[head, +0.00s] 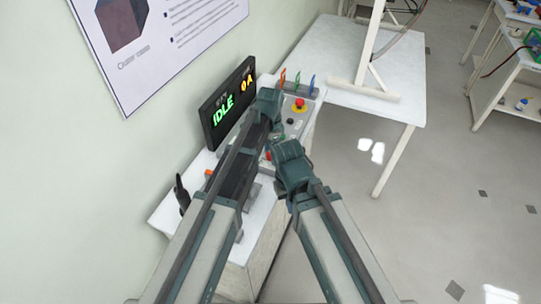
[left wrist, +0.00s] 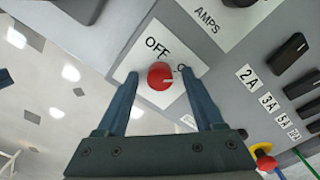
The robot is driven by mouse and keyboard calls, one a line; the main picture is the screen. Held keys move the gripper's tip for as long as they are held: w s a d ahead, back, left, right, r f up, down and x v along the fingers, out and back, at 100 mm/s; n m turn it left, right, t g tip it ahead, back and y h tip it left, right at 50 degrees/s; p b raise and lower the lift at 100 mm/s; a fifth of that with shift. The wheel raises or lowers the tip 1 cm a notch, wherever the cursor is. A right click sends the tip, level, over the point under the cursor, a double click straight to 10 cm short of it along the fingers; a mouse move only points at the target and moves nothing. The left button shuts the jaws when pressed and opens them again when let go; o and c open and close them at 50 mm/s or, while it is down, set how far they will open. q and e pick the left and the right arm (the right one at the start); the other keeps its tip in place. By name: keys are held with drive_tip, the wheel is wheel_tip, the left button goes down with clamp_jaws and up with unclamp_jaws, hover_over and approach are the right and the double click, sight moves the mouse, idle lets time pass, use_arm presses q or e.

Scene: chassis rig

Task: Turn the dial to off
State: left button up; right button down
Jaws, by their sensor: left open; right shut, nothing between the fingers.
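A red round dial (left wrist: 158,74) with a white pointer line sits on a white plate in the left wrist view. OFF is printed above it. The pointer line points right, away from the OFF word; another label by the right finger is partly hidden. My left gripper (head: 273,128) is open over the control panel (head: 300,127) in the head view. In the left wrist view its two fingers stand on either side of the dial; I cannot tell whether they touch it. My right gripper (head: 284,153) is shut and empty, lower in the head view.
Black switches (left wrist: 289,48) are labelled 2A, 3A and more. A red and yellow button (head: 299,105) stands on the panel. A display (head: 228,105) reads IDLE and 0 A. A white table (head: 345,60) stands behind.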

use_arm(q)
clamp_jaws()
idle(0.3)
drive_tip(key=shift+n, duration=0.3)
drive_tip(key=n, duration=0.3)
drive_tip(key=shift+n, duration=0.3)
drive_tip(key=n, duration=0.4)
drive_tip(key=shift+n, duration=0.3)
drive_tip(key=n, duration=0.4)
drive_tip(key=shift+n, duration=2.5)
